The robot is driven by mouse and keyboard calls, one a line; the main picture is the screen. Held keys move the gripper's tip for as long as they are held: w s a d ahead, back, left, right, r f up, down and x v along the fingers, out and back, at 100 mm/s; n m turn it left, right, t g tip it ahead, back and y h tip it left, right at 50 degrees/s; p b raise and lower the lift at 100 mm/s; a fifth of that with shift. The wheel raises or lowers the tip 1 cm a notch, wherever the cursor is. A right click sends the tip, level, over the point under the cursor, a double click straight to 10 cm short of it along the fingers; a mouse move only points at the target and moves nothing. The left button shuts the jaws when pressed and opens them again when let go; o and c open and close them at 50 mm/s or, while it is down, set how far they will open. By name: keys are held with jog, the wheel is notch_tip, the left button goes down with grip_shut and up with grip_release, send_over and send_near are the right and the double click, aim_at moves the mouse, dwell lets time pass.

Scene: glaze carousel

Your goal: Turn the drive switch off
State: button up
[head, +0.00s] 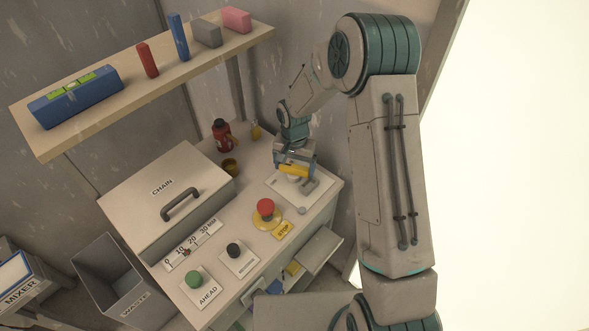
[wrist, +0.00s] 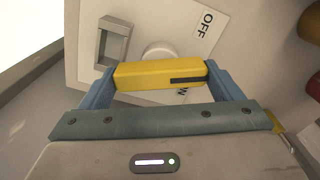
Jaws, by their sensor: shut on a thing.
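The drive switch has a yellow bar handle (wrist: 150,76) with a black mark near its right end in the wrist view. It sits over a round white hub (wrist: 160,50) on a pale plate (wrist: 150,15). An OFF label (wrist: 204,24) is at the upper right of the handle; another label (wrist: 182,92), partly hidden, shows just below its marked end. The black mark points right, between the two labels. My gripper (wrist: 158,74) is shut on the handle, one blue finger at each end. In the head view, my gripper (head: 293,166) is over the plate (head: 318,188) at the bench's far right.
A red stop button (head: 265,207) stands near the plate. Black (head: 234,250) and green (head: 194,280) buttons are nearer. A CHAIN cover (head: 150,210) is left; a red bottle (head: 222,134) stands behind. A shelf (head: 150,92) overhangs the back left. A grey bracket (wrist: 103,45) rises beside the handle.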

aim_at(295, 166)
jog(key=n+b, duration=0.2)
jog(key=n, duration=0.4)
jog(key=shift+f+b, duration=0.1)
jog(key=shift+b, duration=0.25)
jog(key=n+b, duration=0.1)
jog(key=n, duration=0.5)
jog(key=shift+n, duration=0.4)
jog(key=o, duration=0.8)
jog(key=shift+r, duration=0.2)
notch_tip(295, 166, up, 14)
jog(key=shift+f+b, duration=0.2)
jog(key=shift+b, duration=0.25)
